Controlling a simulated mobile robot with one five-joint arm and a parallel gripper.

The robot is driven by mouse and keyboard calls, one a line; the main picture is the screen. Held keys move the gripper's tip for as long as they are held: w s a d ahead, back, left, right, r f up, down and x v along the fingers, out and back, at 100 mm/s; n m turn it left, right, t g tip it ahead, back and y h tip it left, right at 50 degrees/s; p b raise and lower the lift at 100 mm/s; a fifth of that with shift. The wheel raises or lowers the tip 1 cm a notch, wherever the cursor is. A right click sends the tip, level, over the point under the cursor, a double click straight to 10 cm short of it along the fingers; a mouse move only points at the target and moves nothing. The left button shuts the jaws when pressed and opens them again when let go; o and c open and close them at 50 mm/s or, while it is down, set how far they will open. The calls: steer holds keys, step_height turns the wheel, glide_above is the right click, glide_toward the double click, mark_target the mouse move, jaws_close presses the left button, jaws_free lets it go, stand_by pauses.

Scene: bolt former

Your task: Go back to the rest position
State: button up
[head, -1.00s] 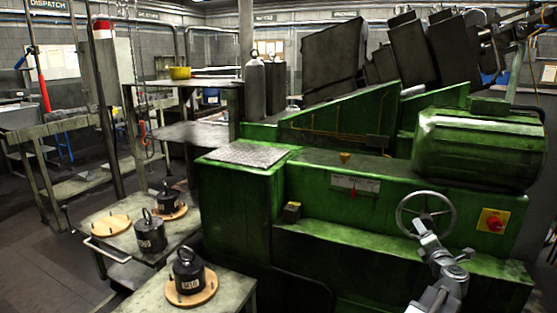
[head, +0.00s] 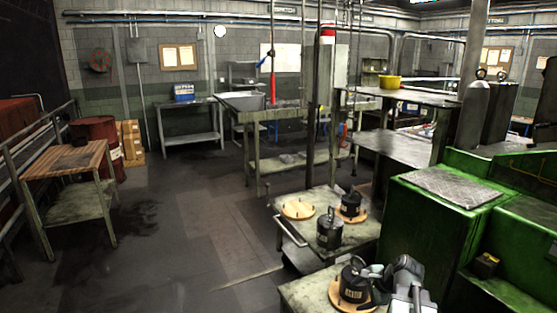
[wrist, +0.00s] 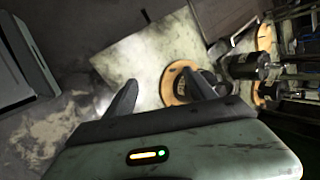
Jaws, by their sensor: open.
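My gripper shows in the wrist view (wrist: 160,88) with its two fingers spread and nothing between them. It hangs over a pale table top, and its right finger partly covers a round wooden base (wrist: 175,72). In the head view my arm reaches in at the bottom right, beside the nearest black weight (head: 354,280) on its wooden disc. I cannot tell from the head view whether it touches that weight. A dark cylindrical weight (wrist: 242,66) lies to the right in the wrist view.
A cart (head: 360,240) carries two more black weights (head: 329,230) (head: 351,203) and an empty wooden disc (head: 299,208). The green machine (head: 430,240) stands on the right. A wood-topped table (head: 68,160) and red drum (head: 97,143) are at the left. The middle floor is clear.

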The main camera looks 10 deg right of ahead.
steer(key=s+a+n+g+h+p, duration=0.1)
steer(key=s+a+n+g, duration=0.1)
steer(key=a+n, duration=0.7)
steer(key=s+a+n+g+h+p, duration=0.1)
steer(key=a+n+g, duration=0.3)
steer(key=a+n, duration=0.5)
steer(key=s+a, duration=0.1)
steer(key=a, duration=0.7)
steer(key=shift+s+a+f+n+p, duration=0.2)
steer(key=shift+s+a+n+p, duration=0.1)
steer(key=shift+p, duration=0.1)
steer(key=shift+w, duration=0.1)
